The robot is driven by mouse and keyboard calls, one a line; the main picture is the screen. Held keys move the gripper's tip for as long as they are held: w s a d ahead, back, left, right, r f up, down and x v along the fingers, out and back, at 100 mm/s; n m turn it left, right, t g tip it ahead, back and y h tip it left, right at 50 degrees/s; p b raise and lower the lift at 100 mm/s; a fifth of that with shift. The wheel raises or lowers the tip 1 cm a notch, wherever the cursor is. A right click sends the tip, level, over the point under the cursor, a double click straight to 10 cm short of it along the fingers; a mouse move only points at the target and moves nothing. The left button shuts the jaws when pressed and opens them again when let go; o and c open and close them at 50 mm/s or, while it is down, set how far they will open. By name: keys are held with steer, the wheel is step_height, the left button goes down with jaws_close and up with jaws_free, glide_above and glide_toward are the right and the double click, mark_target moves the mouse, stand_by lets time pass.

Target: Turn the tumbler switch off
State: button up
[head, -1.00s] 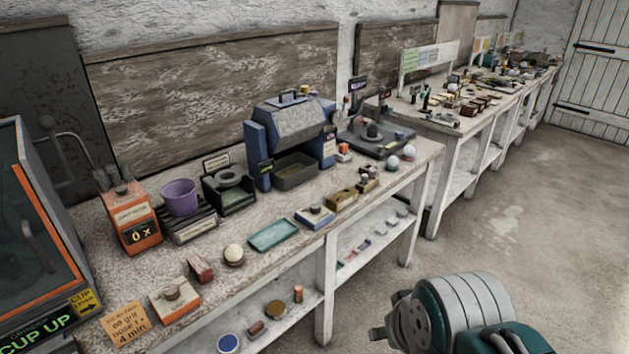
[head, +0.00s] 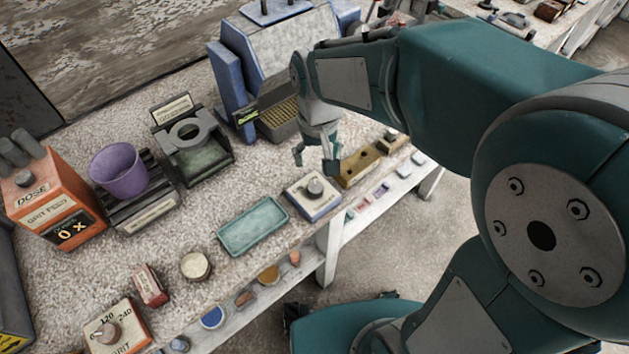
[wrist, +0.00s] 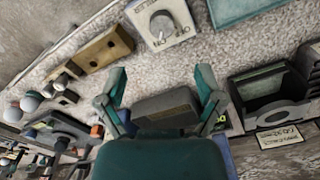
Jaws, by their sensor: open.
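The tumbler switch (head: 313,196) is a pale box with blue sides and a dark round knob, near the bench's front edge. The wrist view shows its knob (wrist: 162,25) at the top, with ON and OFF lettering on the plate; I cannot tell which mark the knob points to. My gripper (head: 315,160) is open and empty, above the bench just behind the switch and apart from it. In the wrist view my gripper (wrist: 160,85) has its fingers spread, with the switch beyond the fingertips.
A blue-grey machine (head: 290,40) with a grey bin (head: 280,120) stands behind my gripper. A teal tray (head: 252,228) lies left of the switch and a brass block (head: 358,167) lies right of it. A purple cup (head: 118,172) stands farther left.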

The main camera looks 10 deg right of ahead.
mark_target(315, 186)
steer(key=f, duration=1.1)
steer(key=shift+w+a+f, duration=0.25)
steer(key=shift+w, duration=0.15)
steer(key=c, duration=1.1)
